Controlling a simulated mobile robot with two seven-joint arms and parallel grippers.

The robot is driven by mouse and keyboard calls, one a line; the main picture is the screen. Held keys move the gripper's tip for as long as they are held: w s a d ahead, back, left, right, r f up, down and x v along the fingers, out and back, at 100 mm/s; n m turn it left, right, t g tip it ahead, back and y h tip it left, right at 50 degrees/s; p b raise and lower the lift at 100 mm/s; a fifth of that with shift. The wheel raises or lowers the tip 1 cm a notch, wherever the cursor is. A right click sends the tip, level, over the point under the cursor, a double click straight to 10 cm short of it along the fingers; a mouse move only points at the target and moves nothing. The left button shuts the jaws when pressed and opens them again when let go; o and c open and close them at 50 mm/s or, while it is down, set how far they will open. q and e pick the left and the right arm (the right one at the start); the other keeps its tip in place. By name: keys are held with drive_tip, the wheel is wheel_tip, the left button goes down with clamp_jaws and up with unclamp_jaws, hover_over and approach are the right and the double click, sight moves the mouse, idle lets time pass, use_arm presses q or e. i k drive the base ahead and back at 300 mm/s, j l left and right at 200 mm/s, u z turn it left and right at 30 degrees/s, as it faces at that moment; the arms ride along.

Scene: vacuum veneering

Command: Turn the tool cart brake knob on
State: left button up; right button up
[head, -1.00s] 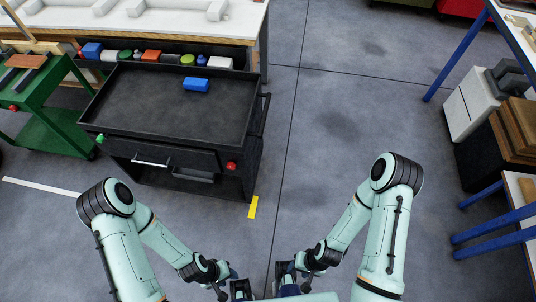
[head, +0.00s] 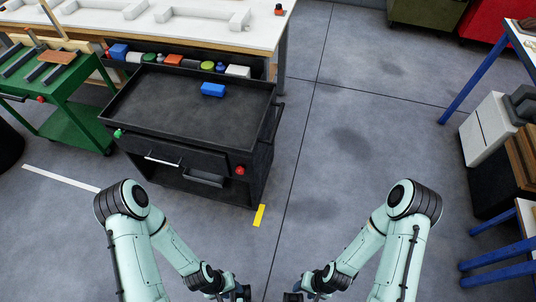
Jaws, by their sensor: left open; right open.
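The black tool cart (head: 195,118) stands on the floor left of centre, in front of the white-topped bench. A red knob (head: 240,170) is on the right of its front face. A green knob (head: 118,133) is at its front left corner. I cannot tell from the picture which one is the brake knob, or how either is turned. My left gripper (head: 240,293) and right gripper (head: 293,296) are close together at the bottom edge, partly cut off. Both are open and empty, well apart from the cart and nearer to me.
A green cart (head: 62,95) stands close on the left. Open floor (head: 345,130) lies to the right, with blue-legged tables beyond.

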sight(240, 169)
drive_tip(key=k+j+u, duration=0.1)
drive_tip(key=u, duration=0.3)
drive_tip(key=k+j+u, duration=0.1)
drive_tip(key=j+u, duration=0.35)
drive_tip(key=u, duration=0.3)
drive_tip(key=k, duration=0.05)
